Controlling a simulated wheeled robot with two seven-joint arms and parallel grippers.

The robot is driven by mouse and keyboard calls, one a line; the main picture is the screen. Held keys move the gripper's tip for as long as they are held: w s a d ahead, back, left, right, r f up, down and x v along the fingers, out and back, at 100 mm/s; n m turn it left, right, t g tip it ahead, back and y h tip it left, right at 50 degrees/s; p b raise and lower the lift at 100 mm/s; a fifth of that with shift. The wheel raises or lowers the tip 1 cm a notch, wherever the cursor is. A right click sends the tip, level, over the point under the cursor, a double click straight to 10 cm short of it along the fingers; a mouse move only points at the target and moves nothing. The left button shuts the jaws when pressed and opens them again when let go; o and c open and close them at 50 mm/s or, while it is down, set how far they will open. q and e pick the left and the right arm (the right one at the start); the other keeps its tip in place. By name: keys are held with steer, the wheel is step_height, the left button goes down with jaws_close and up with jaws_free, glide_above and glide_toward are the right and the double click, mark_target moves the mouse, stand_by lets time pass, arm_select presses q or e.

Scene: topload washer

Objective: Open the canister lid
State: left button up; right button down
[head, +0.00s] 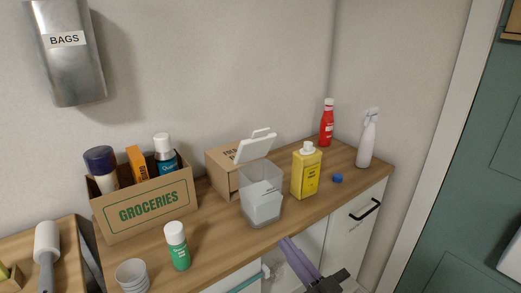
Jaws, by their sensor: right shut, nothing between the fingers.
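The canister (261,205) is a clear, square-sided container with white contents, standing on the wooden counter near its front edge. Its white lid (255,147) is tilted up and back at the top, so the canister stands open. My right gripper (288,243) has purple fingers and is shut and empty. In the picture it is just below and right of the canister, at the counter's front edge, apart from the lid. My left gripper is not in view.
A yellow bottle (306,174) stands close right of the canister, with a blue cap (337,178) beyond. A cardboard box (222,172) is behind it. A groceries box (146,207) and green-labelled bottle (178,248) are left. A spray bottle (366,142) stands far right.

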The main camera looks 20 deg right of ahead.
mark_target(261, 134)
steer(key=w+d+r+t+y, duration=0.1)
steer(key=w+r+t, duration=0.1)
steer(key=r, duration=0.4)
steer(key=w+d+r+t, duration=0.1)
steer(key=r+t, duration=0.1)
steer(key=r, duration=0.5)
steer(key=p+x, duration=0.2)
steer(key=x, duration=1.1)
steer(key=shift+w+a, duration=0.1)
